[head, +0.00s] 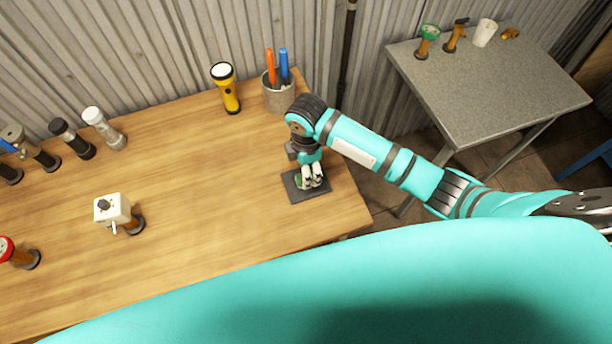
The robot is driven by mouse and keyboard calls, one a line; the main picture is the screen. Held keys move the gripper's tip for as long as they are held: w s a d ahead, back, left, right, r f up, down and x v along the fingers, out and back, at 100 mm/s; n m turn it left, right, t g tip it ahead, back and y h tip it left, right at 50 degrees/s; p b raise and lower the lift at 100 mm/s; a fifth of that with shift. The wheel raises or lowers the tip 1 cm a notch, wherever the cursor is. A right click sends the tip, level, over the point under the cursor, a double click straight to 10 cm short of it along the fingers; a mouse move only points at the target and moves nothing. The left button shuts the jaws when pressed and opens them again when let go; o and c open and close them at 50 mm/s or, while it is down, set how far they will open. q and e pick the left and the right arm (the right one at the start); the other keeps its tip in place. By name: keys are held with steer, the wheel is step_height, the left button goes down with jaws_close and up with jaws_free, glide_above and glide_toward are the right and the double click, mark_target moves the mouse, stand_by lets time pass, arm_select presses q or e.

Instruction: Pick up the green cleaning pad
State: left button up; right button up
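The green cleaning pad (299,182) shows as a small patch of green on a dark square mat (297,194) near the right end of the wooden table. My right gripper (312,181) points down over the mat, with its light fingertips right at the pad and covering most of it. Whether the fingers touch the pad or are closed on it cannot be told at this size. My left gripper is not in view.
A grey cup (278,98) with orange and blue tools and a yellow flashlight (227,90) stand behind my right gripper. Several fittings line the table's left side, with a white boxed one (113,209) nearer the middle. A grey side table (480,95) stands at right. The wooden table's middle is clear.

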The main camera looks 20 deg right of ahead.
steer(key=shift+a+f+p, duration=0.1)
steer(key=shift+f+p, duration=0.2)
steer(key=shift+f, duration=0.65)
steer(key=f, duration=0.3)
steer(key=shift+w+a+f+p, duration=0.1)
steer(key=shift+w+f+p, duration=0.1)
steer(key=shift+w+p, duration=0.1)
steer(key=shift+f, duration=0.25)
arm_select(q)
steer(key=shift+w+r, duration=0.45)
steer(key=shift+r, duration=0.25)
arm_select(e)
steer(key=shift+c, duration=0.4)
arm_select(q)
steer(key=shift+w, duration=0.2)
arm_select(e)
steer(key=c, duration=1)
steer(key=shift+o, duration=0.2)
steer(key=shift+r, duration=0.15)
